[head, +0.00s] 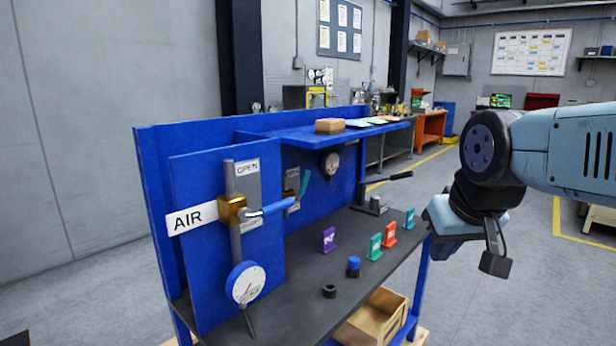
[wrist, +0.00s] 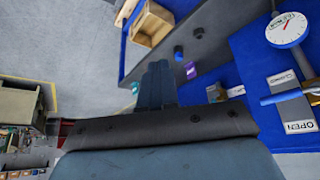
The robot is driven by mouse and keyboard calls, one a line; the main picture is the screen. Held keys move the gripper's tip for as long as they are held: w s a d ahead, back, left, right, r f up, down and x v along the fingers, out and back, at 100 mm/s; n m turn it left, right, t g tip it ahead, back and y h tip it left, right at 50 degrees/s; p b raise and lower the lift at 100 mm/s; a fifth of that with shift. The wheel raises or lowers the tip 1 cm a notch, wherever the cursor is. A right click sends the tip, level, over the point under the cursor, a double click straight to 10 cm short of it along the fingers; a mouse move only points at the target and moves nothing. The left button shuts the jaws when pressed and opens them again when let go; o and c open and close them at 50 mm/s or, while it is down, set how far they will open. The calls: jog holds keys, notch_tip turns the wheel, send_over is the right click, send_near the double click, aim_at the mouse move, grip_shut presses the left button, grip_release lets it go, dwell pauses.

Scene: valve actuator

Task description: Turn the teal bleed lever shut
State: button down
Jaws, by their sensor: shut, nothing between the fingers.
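The teal bleed lever (head: 304,183) shows in the head view behind the edge of the blue AIR panel. It slants up to the right from a small brass valve (head: 290,188), partly hidden by the panel. In the head view my wrist hangs at the right, apart from the lever and beyond the bench's right side; the fingertips are not clear there.
The AIR panel (head: 185,265) carries a brass valve with a blue lever (head: 268,210) and a gauge (head: 245,283). A shelf (head: 350,135) overhangs the bench. A black-handled fixture (head: 376,203), several coloured tags and a blue-capped part (head: 353,266) stand on the dark benchtop (head: 310,312).

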jog(key=w+a+n+t, duration=0.2)
jog(key=w+a+n, duration=0.2)
jog(key=w, duration=0.6)
jog(key=w+a+n+t, duration=0.2)
jog(key=w+a+n, duration=0.2)
jog(key=w, duration=0.6)
jog(key=n+t+y, duration=0.5)
jog(key=n, duration=0.4)
send_over(301, 188)
jog(key=s+d, duration=0.2)
jog(key=shift+f, duration=2.25)
